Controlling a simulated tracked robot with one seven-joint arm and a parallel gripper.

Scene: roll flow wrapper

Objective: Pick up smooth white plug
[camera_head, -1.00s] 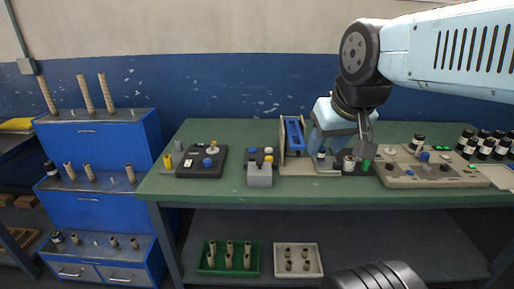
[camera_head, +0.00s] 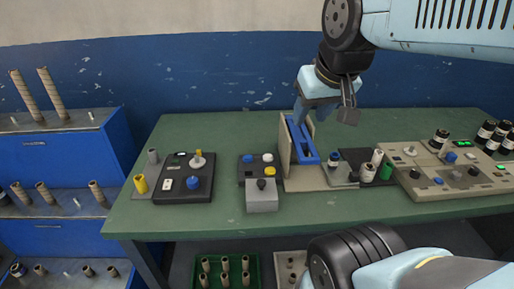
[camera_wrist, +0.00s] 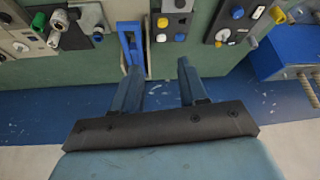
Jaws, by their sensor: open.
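In the wrist view the pale cylinder (camera_wrist: 58,19) shows at upper left, beside the green one. My gripper (camera_head: 348,114) hangs above and behind these pieces, clear of them. In the wrist view its two fingers (camera_wrist: 160,68) are spread with nothing between them.
A blue-framed upright fixture (camera_head: 301,142) stands left of the cylinders, and a beige control panel (camera_head: 450,175) lies to the right. Dark-labelled bottles (camera_head: 485,133) stand at far right. A black panel (camera_head: 186,180) and a grey box (camera_head: 261,196) are further left.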

